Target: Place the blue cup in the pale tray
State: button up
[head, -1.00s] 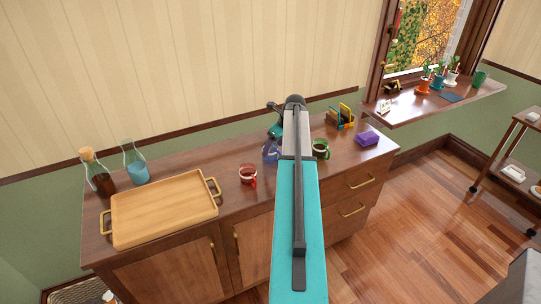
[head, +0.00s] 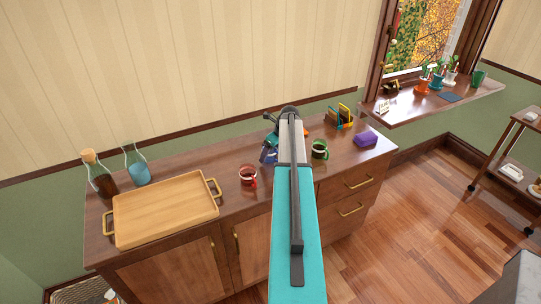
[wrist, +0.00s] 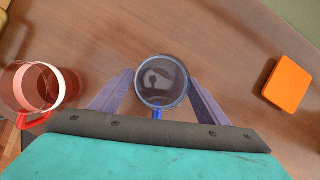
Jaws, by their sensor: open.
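The blue cup (head: 268,154) stands on the wooden cabinet top, partly hidden by my arm in the head view. In the wrist view the blue cup (wrist: 161,84) is seen from above, its handle toward my palm. My gripper (wrist: 160,80) is open, with one finger on each side of the cup; I cannot tell whether they touch it. My arm mostly hides the gripper in the head view. The pale tray (head: 164,209) is a light wooden tray with two brass handles, empty, at the left of the cabinet top.
A red cup (head: 248,174) stands between the tray and my arm. A green cup (head: 320,149) and a purple block (head: 365,138) are right of my arm. Two glass bottles (head: 100,177) (head: 137,166) stand behind the tray. An orange object (wrist: 287,85) lies right of the gripper.

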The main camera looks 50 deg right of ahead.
dwell(0.4)
jog(key=c, duration=1.3)
jog(key=shift+r, duration=0.2)
jog(key=shift+r+b, duration=0.8)
jog(key=shift+r, duration=0.7)
jog(key=s+a+b, duration=0.1)
jog(key=s+a, duration=0.2)
jog(key=s+a+r+b, duration=0.1)
jog(key=s+a, duration=0.3)
jog(key=s+a+b, duration=0.1)
jog(key=s+a, duration=0.3)
jog(key=shift+s+r+b, duration=0.25)
jog(key=shift+r+b, duration=0.1)
